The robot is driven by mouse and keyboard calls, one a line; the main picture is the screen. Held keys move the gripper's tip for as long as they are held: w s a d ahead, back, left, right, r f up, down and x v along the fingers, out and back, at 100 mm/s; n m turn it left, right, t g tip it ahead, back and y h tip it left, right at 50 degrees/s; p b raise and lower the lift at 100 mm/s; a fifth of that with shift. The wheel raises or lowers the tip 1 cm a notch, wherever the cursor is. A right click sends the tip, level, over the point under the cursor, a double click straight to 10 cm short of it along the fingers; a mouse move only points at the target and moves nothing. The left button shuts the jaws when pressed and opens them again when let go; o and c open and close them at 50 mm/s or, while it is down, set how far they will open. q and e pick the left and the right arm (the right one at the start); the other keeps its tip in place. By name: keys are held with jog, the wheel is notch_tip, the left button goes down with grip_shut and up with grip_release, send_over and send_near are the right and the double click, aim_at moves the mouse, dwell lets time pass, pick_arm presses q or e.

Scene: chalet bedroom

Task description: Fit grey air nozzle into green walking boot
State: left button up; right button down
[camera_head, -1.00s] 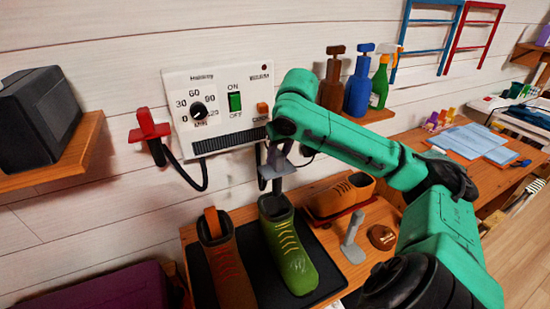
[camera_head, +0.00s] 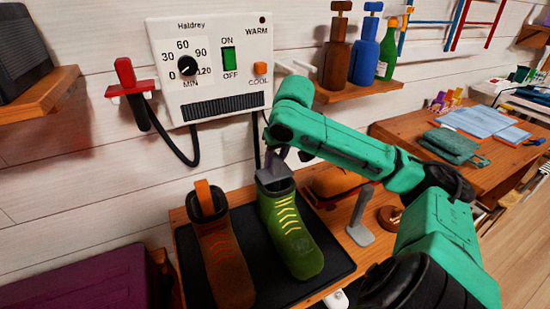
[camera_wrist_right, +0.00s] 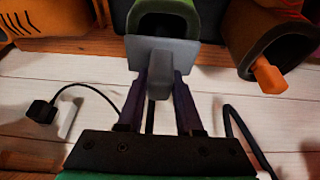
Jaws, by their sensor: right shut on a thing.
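My right gripper (camera_head: 280,157) is shut on the nozzle's grip, just above the boot. In the right wrist view the nozzle's plate (camera_wrist_right: 162,54) overlaps the edge of the green boot's opening (camera_wrist_right: 165,18), between the purple fingers (camera_wrist_right: 162,88). How far the nozzle's tip sits inside is hidden. My left gripper is not in view.
A brown boot (camera_head: 222,250) with an orange tab stands left of the green one. A wall dryer unit (camera_head: 210,70) with a red nozzle (camera_head: 130,80) hangs behind. A grey stand (camera_head: 358,222) and an orange shoe (camera_head: 330,183) are to the right.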

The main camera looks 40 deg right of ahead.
jog(key=shift+f, duration=0.15)
jog(key=shift+f+b, duration=0.8)
jog(key=shift+f, duration=0.1)
jog(key=c, duration=0.5)
grip_release()
jog(key=p+v, duration=0.3)
jog(key=v, duration=1.1)
jog(key=shift+r, duration=0.35)
jog(key=shift+s, duration=0.1)
